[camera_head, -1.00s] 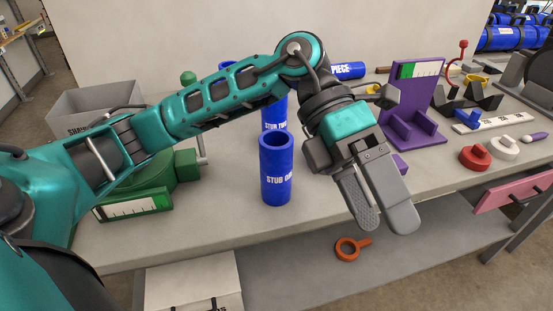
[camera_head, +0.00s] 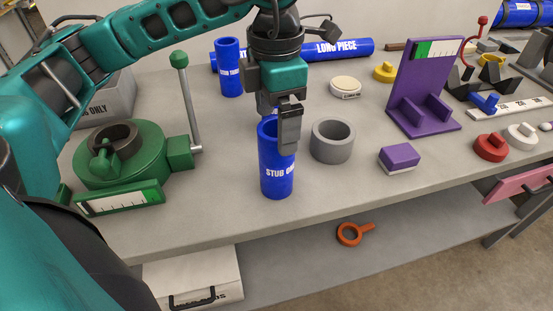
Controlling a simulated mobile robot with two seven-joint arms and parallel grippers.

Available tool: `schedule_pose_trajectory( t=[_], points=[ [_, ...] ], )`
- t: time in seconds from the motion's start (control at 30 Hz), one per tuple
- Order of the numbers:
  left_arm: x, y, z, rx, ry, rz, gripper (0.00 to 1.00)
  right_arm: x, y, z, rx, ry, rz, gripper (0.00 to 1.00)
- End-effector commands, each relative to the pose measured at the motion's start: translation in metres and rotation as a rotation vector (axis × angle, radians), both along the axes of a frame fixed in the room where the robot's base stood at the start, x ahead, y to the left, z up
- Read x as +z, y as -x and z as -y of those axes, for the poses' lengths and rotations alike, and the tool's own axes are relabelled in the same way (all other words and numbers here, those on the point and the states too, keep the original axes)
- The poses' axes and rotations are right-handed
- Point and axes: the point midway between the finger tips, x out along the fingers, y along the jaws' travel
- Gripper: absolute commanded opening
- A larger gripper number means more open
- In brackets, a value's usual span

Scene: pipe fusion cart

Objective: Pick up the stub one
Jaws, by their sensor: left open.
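The stub one (camera_head: 277,174) is a blue upright tube with white lettering, standing near the front of the bench in the middle of the head view. My left gripper (camera_head: 281,135) points down at its top. One finger shows in front of the tube's upper right rim; the other finger is mostly hidden, so I cannot tell if it is inside or behind the tube. The gripper is open, and the tube still stands on the bench. My right gripper is not in view.
A second blue tube (camera_head: 229,68) and the long piece (camera_head: 337,49) are behind. A grey ring (camera_head: 332,139) stands close right of stub one, with a purple block (camera_head: 399,158) beyond. A green device (camera_head: 121,158) with an upright lever is on the left.

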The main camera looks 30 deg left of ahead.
Motion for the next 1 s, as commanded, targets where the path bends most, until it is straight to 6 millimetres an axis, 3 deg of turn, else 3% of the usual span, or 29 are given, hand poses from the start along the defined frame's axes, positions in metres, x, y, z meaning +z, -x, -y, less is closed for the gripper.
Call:
schedule_pose_trajectory(
  t=[0.17, 0.47, 0.73, 1.0],
  points=[
    [-0.012, 0.000, 0.000, 0.000, 0.000, -0.002, 0.96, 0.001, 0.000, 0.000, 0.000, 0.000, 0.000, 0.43],
    [-0.054, -0.001, 0.000, -0.001, 0.000, -0.003, 0.96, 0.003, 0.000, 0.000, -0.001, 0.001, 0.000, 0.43],
    [-0.058, -0.002, 0.000, -0.001, 0.002, 0.001, 0.96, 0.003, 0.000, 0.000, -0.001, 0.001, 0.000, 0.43],
    [-0.058, -0.002, 0.000, -0.002, 0.001, 0.000, 0.72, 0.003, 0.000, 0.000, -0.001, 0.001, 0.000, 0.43]
  ],
)
